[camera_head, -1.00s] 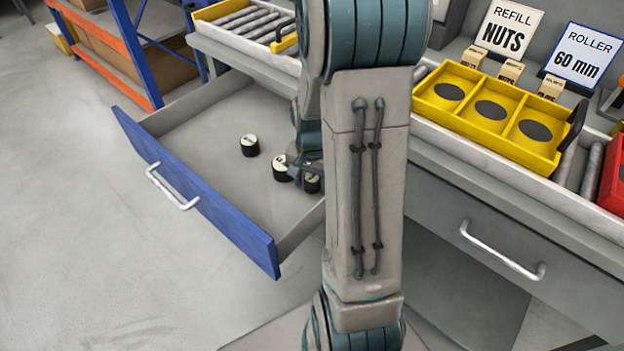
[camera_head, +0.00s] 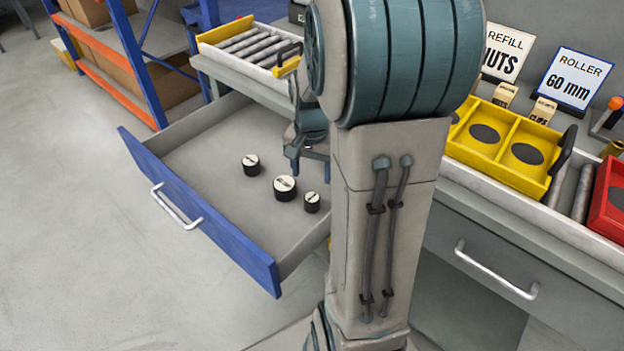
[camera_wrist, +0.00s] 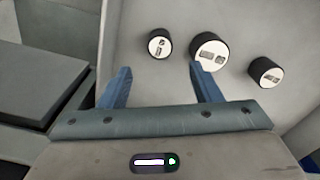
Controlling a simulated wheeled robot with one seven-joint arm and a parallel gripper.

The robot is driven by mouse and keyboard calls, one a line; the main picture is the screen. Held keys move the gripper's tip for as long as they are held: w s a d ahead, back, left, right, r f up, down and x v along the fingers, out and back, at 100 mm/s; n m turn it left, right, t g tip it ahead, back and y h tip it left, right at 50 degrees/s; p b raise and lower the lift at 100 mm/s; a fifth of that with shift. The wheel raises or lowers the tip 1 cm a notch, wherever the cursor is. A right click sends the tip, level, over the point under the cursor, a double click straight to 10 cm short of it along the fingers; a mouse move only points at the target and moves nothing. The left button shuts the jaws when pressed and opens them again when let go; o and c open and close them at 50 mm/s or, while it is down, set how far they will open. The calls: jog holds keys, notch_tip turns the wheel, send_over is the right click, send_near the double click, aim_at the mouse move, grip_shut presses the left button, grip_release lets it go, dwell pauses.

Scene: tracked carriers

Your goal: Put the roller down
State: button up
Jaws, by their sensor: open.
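Three short black rollers with white labelled tops stand upright in the open drawer. The largest roller (camera_head: 285,188) is in the middle and shows in the wrist view (camera_wrist: 210,52). A small roller (camera_head: 311,202) stands to its right, and another roller (camera_head: 251,165) stands to its left and farther back. The label print is too small to read. My gripper (camera_head: 303,164) is open and empty above the drawer, behind the rollers in the head view. In the wrist view its fingers (camera_wrist: 159,72) are spread, with the rollers beyond them. My arm hides part of the drawer's right side.
The blue-fronted drawer (camera_head: 200,215) has ample bare floor. On the bench stand a yellow tray (camera_head: 507,137) with dark round recesses, a red bin (camera_head: 608,198), a "ROLLER 60 mm" sign (camera_head: 574,80) and a yellow-ended carrier (camera_head: 228,30). A blue-orange shelf (camera_head: 118,90) stands at left.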

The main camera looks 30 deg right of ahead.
jog(key=s+a+r+n+t, duration=0.1)
jog(key=s+a+r+n, duration=0.5)
jog(key=s+a+n, duration=0.3)
jog(key=s+a, duration=0.2)
jog(key=a, duration=0.1)
jog(key=shift+r+n+t, duration=0.15)
jog(key=shift+n+t, duration=0.15)
jog(key=shift+t, duration=0.1)
